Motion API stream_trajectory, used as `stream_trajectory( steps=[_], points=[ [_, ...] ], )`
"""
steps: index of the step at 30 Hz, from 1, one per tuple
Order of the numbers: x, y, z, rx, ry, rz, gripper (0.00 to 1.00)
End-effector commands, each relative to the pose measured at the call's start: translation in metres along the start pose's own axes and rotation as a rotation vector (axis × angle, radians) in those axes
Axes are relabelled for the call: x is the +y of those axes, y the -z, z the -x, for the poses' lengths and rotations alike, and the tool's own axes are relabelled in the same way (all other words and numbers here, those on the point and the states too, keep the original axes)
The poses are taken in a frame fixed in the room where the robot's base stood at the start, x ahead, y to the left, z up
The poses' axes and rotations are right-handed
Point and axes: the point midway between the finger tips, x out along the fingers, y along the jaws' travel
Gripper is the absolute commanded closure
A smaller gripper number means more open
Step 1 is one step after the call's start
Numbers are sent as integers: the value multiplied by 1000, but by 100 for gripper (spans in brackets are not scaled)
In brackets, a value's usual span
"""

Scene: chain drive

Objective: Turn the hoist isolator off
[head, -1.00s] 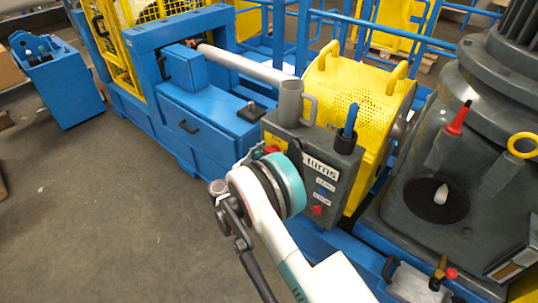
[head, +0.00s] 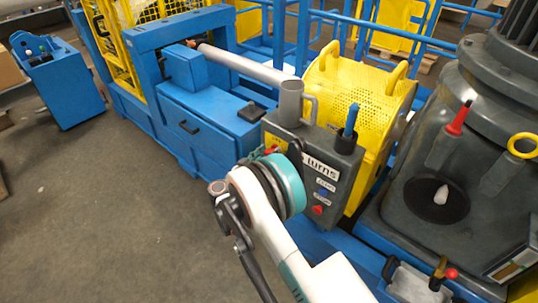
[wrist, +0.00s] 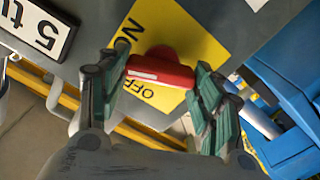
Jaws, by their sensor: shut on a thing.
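The hoist isolator is a red handle (wrist: 160,72) on a yellow plate (wrist: 188,45) printed ON and OFF, fixed to a grey box. In the wrist view the red bar lies crosswise between my fingers, with ON above it and OFF below it. My gripper (wrist: 163,78) is shut on the red handle, one green-padded finger at each end. In the head view the grey box (head: 345,175) stands at centre; my arm hides the gripper and most of the isolator.
A yellow perforated guard (head: 350,85) stands behind. Blue machinery (head: 205,115) is at left and a large grey motor (head: 450,140) at right. Floor at lower left is clear.

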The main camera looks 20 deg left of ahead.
Motion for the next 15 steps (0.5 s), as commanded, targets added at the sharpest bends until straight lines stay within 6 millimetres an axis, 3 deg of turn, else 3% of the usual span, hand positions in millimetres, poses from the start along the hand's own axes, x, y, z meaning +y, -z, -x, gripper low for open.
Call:
stream_trajectory(
  steps=[15],
  points=[
    [-3,0,0,1,1,491,64]
  ],
)
